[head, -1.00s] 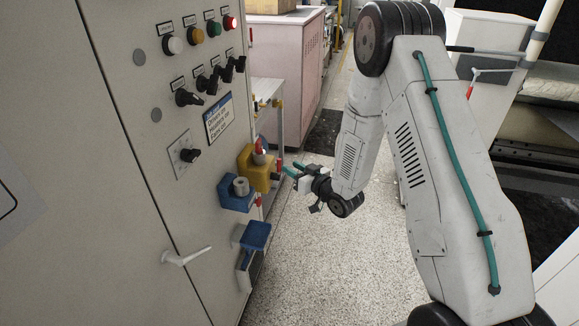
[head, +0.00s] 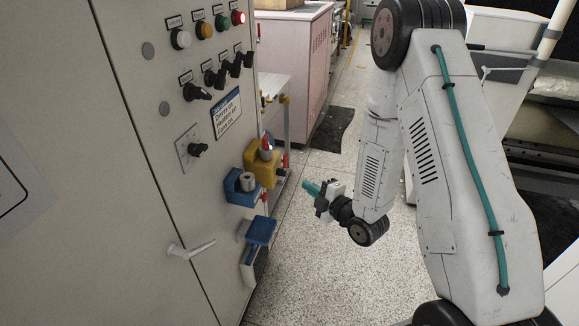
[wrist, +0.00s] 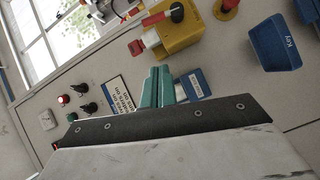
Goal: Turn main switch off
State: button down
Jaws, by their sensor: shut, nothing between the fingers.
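The grey cabinet panel (head: 130,200) fills the left of the head view. A black rotary knob (head: 198,150) sits on a square plate; I cannot tell for sure which control is the main switch. Lower right on the panel is a yellow box (head: 256,168) with a red part on top. In the wrist view the yellow box (wrist: 178,45) shows a red handle and a black knob. My gripper (head: 309,187) has teal fingers, shut and empty, right of the yellow box and apart from it. The fingers also show in the wrist view (wrist: 158,80).
Indicator lamps, including a lit red one (head: 238,17), sit above several black selector switches (head: 215,77). A blue holder (head: 240,186), a blue box (head: 260,231) and a white door handle (head: 190,249) stick out. Speckled floor (head: 310,270) is clear in front.

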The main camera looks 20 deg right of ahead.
jog(key=w+a+f+n, duration=0.1)
jog(key=w+a, duration=0.2)
jog(key=w, duration=0.9)
jog(key=shift+w, duration=0.4)
jog(key=shift+w, duration=0.1)
